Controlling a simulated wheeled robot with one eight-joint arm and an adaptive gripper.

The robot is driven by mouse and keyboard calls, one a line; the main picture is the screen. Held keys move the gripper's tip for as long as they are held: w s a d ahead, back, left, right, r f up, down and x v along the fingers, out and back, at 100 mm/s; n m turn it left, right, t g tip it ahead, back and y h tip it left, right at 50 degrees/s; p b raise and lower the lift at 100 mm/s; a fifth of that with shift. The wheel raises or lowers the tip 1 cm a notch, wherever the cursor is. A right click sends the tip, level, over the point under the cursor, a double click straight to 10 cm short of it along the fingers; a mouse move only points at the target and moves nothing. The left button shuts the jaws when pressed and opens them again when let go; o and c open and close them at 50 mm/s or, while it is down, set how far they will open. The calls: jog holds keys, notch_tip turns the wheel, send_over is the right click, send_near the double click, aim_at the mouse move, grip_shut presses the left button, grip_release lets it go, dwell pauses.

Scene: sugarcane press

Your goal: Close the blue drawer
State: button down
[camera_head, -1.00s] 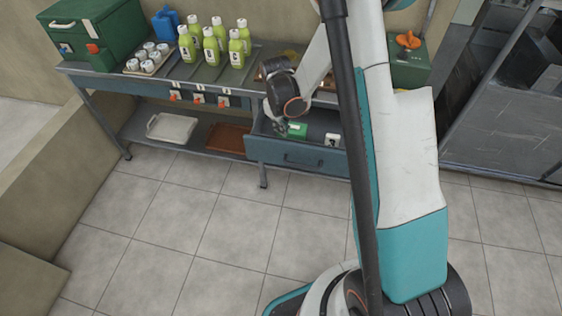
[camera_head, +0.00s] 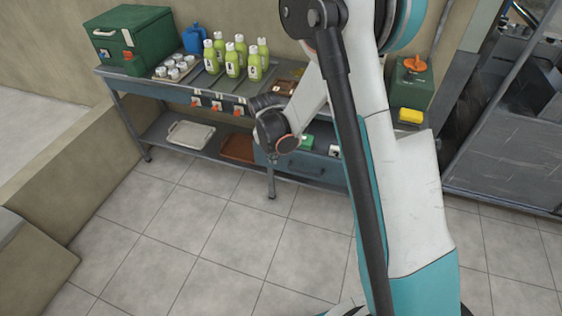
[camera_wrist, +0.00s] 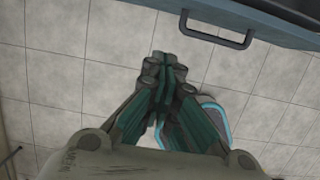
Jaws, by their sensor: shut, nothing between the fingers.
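The blue drawer (camera_head: 283,166) is under the right part of the workbench and is pulled open. A green box (camera_head: 306,142) and a small white item (camera_head: 334,151) show inside it. In the wrist view the drawer front (camera_wrist: 262,20) and its dark handle (camera_wrist: 218,38) cross the top right. My gripper (camera_wrist: 163,66) is shut and empty, with its fingertips below and left of the handle, apart from it in the picture. In the head view my wrist covers part of the drawer's left side, and the fingers are hidden.
Green bottles (camera_head: 233,62), a tray of small cups (camera_head: 175,70) and a green case (camera_head: 130,40) stand on the workbench. A brown tray (camera_head: 238,149) lies on the lower shelf beside a bench leg. The tiled floor in front is clear.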

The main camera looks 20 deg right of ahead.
aim_at(280, 159)
jog(key=shift+w+d+f+b, duration=0.65)
jog(key=shift+w+f+b, duration=0.25)
jog(key=shift+f, duration=0.7)
jog(key=shift+w+d+f+b, duration=0.6)
jog(key=shift+w+f+b, duration=0.3)
jog(key=shift+f, duration=0.7)
jog(key=shift+w+d+f+b, duration=0.65)
jog(key=shift+w+f+b, duration=0.2)
jog(key=shift+f, duration=0.75)
